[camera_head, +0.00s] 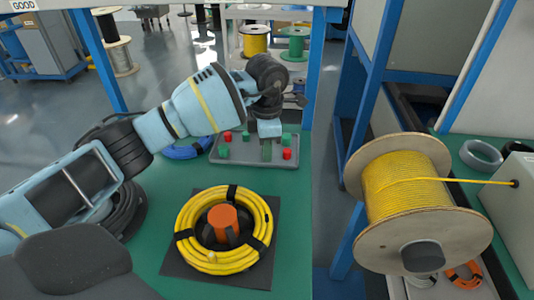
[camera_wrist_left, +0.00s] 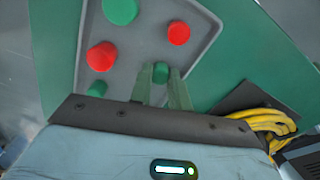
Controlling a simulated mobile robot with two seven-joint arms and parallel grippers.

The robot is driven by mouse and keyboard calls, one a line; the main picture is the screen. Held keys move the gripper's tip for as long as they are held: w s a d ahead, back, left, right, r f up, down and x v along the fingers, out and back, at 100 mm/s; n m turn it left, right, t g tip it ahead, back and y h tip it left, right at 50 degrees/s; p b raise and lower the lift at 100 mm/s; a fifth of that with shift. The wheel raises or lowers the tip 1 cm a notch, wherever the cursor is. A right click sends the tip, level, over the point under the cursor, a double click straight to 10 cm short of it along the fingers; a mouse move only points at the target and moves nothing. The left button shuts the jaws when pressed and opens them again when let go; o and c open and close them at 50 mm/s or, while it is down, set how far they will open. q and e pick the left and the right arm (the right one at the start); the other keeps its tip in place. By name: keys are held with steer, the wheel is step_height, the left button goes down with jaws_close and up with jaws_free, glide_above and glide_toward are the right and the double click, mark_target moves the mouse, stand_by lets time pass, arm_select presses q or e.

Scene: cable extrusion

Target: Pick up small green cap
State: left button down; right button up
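My left gripper (camera_head: 267,150) reaches down over the grey tray (camera_head: 240,162) on the green table. In the left wrist view its two fingers (camera_wrist_left: 161,78) point at a small green cap (camera_wrist_left: 160,72), one finger on each side of it. The fingers are apart, with what looks like a narrow gap beside the cap; contact cannot be made out. Other green caps are in the tray, a large one (camera_wrist_left: 120,10) and a small one (camera_wrist_left: 97,89) partly hidden by the gripper body. My right gripper is not in view.
Red caps (camera_wrist_left: 101,56) (camera_wrist_left: 179,34) stand near the fingers in the tray. A yellow cable coil (camera_head: 190,225) around an orange core (camera_head: 223,220) lies on a dark mat in front. A large yellow cable spool (camera_head: 405,185) stands at the right. A blue coil (camera_head: 185,150) lies left of the tray.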

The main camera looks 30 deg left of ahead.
arm_select(q)
steer(key=shift+r, duration=0.15)
step_height(320, 180, up, 4)
steer(key=shift+f, duration=0.2)
steer(key=s+d, duration=0.3)
steer(key=s, duration=0.1)
steer(key=s+d+p, duration=0.1)
steer(key=s+d, duration=0.3)
steer(key=s+d+r, duration=0.1)
steer(key=s+d, duration=0.2)
steer(key=s, duration=0.1)
steer(key=shift+s+d, duration=0.1)
steer(key=shift+d, duration=0.15)
steer(key=c, duration=1.9)
jaws_free()
steer(key=shift+c, duration=0.7)
